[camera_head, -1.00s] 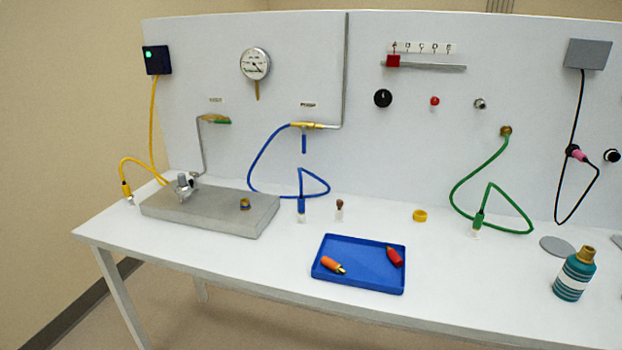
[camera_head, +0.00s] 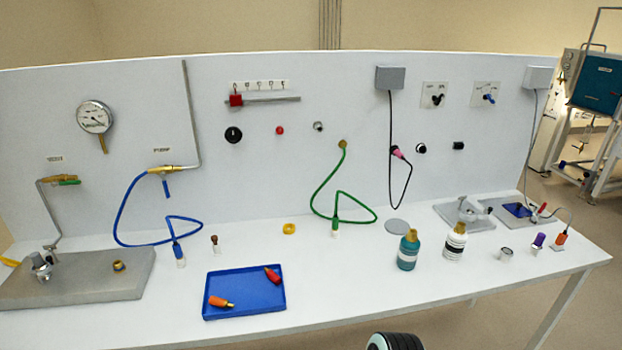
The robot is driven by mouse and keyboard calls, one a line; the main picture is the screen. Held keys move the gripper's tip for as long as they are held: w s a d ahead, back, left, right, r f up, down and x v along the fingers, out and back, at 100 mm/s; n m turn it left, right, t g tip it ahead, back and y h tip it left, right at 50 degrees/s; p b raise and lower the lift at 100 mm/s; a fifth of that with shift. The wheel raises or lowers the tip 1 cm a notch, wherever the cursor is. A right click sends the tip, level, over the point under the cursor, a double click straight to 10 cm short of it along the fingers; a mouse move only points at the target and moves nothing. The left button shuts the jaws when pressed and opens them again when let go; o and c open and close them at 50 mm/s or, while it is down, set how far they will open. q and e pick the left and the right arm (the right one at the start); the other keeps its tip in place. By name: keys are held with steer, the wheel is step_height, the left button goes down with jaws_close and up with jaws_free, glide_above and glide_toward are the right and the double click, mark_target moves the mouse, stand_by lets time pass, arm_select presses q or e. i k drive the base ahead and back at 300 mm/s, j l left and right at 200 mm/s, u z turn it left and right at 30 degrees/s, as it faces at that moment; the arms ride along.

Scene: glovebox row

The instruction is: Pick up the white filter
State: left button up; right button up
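A white bottle-shaped cylinder with dark bands and a brass-coloured neck (camera_head: 455,243) stands upright on the right half of the bench; it is the thing that best fits the white filter. A similar teal cylinder with pale bands (camera_head: 408,251) stands just left of it, with a narrow gap between them.
A blue tray (camera_head: 245,304) holds an orange and a red piece. A small metal cup (camera_head: 506,255), a purple piece (camera_head: 538,242) and an orange piece (camera_head: 560,239) stand to the right. The bench front is clear between tray and teal cylinder.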

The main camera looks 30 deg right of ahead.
mark_target(457, 237)
steer(key=z, duration=1.95)
steer(key=i+l+u, duration=0.1)
steer(key=u, duration=0.35)
steer(key=l+u, duration=0.25)
steer(key=u, duration=0.2)
steer(key=i+l+u, duration=0.1)
steer(key=l+u, duration=0.15)
steer(key=u, duration=0.2)
steer(key=l+u, duration=0.45)
steer(key=l, duration=0.6)
